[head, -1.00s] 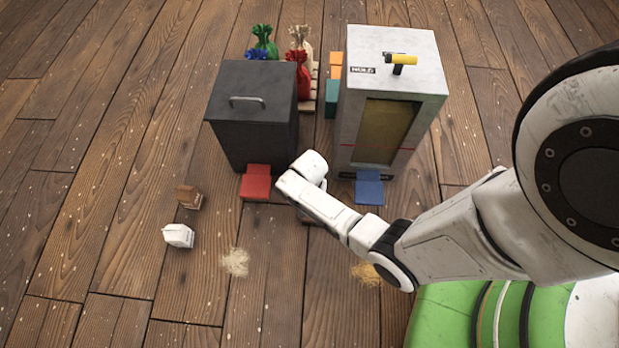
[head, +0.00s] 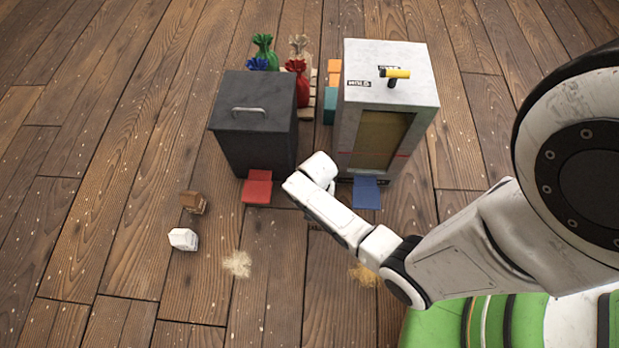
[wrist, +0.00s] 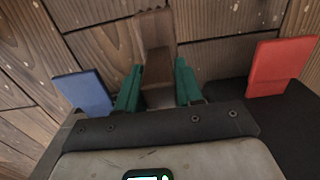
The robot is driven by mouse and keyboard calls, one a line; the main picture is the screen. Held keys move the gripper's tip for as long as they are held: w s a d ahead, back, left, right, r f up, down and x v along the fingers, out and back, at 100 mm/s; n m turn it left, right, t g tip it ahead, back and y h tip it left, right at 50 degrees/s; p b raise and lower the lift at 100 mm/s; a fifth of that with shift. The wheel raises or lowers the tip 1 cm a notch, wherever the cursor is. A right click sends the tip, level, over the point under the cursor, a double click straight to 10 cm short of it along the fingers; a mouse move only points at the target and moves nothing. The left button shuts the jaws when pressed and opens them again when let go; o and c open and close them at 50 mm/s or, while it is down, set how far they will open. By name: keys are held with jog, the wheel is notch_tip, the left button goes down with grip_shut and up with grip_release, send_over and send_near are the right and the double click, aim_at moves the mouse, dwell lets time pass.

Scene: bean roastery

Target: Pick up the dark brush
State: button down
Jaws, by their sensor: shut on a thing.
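My gripper (wrist: 158,82) shows in the wrist view with its two green fingers shut on a brown-grey, brush-like piece, which I take as the dark brush (wrist: 154,30). The brush stands between the fingers and reaches past their tips over the plank floor. In the head view my white wrist covers the gripper and the brush, in front of the gap between the red and blue plates.
A black bin (head: 254,130) with a red plate (head: 257,188) and a grey cabinet (head: 352,130) with a blue plate (head: 366,193) stand behind my wrist. A brown block (head: 193,202), a white block (head: 183,239) and debris piles (head: 237,264) lie left and in front.

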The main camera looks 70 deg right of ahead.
jog(key=s+a+r+p, duration=0.2)
jog(key=s+r+p, duration=0.3)
jog(key=s, duration=0.6)
jog(key=shift+r, duration=0.95)
